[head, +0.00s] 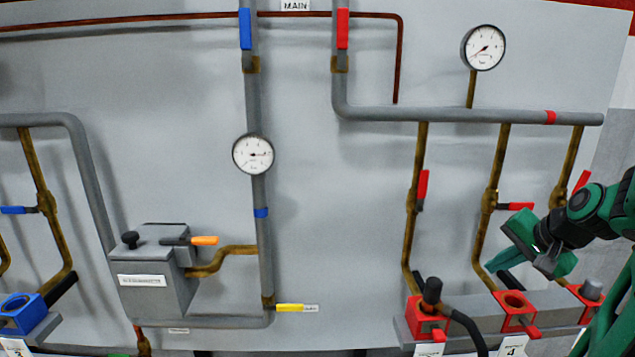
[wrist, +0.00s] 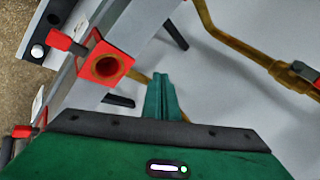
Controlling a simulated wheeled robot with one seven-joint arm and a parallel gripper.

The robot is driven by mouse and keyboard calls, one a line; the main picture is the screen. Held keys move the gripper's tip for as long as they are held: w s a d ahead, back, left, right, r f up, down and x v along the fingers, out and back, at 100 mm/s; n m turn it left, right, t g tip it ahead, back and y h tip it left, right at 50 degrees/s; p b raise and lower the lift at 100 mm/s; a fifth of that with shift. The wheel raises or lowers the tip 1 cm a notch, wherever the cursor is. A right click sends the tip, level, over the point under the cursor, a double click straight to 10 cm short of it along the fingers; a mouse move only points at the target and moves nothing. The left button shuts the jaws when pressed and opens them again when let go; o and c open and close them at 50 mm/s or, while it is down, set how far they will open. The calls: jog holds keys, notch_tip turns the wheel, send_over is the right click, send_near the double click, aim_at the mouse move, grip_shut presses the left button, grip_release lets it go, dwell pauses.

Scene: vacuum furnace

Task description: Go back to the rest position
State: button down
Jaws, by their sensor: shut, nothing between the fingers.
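My green gripper (head: 502,265) is at the right in the head view, in front of the panel and just above the red-framed sockets. In the wrist view its fingers (wrist: 162,98) are together and hold nothing. A red socket (head: 515,308) with an open round hole is just below the gripper; it also shows in the wrist view (wrist: 105,66), beyond the fingers to the left. The gripper appears apart from it.
A red socket (head: 427,317) holds a black plug with a hose; another (head: 592,292) has a grey cap. Brass pipes with red-handled valves (head: 516,206) rise behind the gripper. Gauges (head: 483,47) and a grey box (head: 155,285) stand on the panel. The panel's middle is open.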

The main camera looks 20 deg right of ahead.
jog(key=s+a+f+n+g, duration=0.2)
jog(key=s+a+n+g, duration=0.5)
jog(key=s+a, duration=0.6)
jog(key=shift+s+a+f+g+y, duration=0.3)
jog(key=shift+s+a+f, duration=0.05)
jog(key=shift+s, duration=0.9)
jog(key=shift+d, duration=0.1)
